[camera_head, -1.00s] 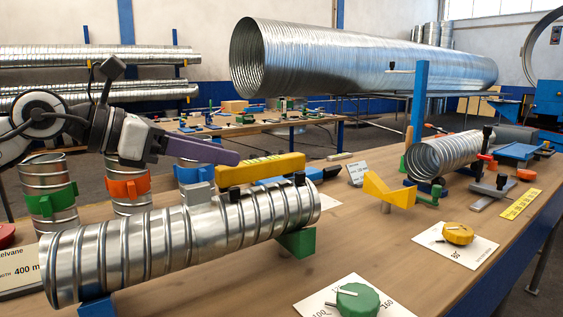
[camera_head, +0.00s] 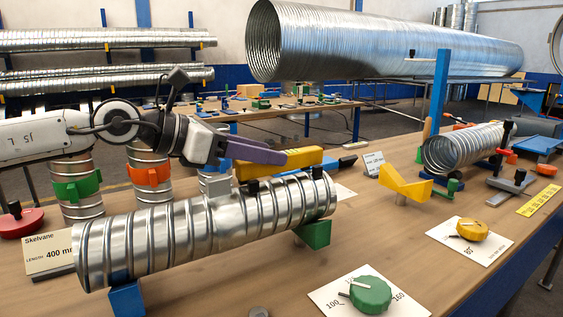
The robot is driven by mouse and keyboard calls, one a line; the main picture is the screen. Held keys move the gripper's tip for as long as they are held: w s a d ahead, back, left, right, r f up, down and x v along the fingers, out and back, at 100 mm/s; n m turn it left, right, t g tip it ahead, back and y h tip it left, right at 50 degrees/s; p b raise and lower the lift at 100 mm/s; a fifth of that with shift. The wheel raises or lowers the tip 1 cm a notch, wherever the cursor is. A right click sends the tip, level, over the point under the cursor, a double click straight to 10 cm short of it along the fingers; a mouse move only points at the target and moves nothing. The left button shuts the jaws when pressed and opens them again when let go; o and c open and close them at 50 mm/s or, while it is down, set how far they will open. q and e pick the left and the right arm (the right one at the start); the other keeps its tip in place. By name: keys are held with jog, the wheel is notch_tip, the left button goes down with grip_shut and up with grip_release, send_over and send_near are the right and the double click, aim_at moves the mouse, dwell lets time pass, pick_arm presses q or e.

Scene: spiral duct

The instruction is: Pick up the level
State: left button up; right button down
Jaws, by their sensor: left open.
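The level is most likely the yellow bar (camera_head: 300,160) with small dark marks, lying behind the large ribbed metal duct (camera_head: 205,225); its lower edge is partly hidden by the duct. My left gripper (camera_head: 268,152) comes in from the left, with a purple finger reaching toward the yellow bar's left end. The finger overlaps that end in the picture, and I cannot tell whether they touch. The left gripper is open and nothing shows held in it. My right gripper is not in view.
The duct rests on blue (camera_head: 127,299) and green (camera_head: 315,233) supports. Upright ducts with a green clamp (camera_head: 78,188) and an orange clamp (camera_head: 149,174) stand at left. A yellow angled block (camera_head: 404,184) and a green dial (camera_head: 370,294) lie right. Bare tabletop shows between them.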

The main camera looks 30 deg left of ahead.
pick_arm(q)
jog(key=shift+x, duration=2.25)
jog(key=shift+s+d, duration=0.15)
jog(key=shift+s, duration=0.05)
grip_shut()
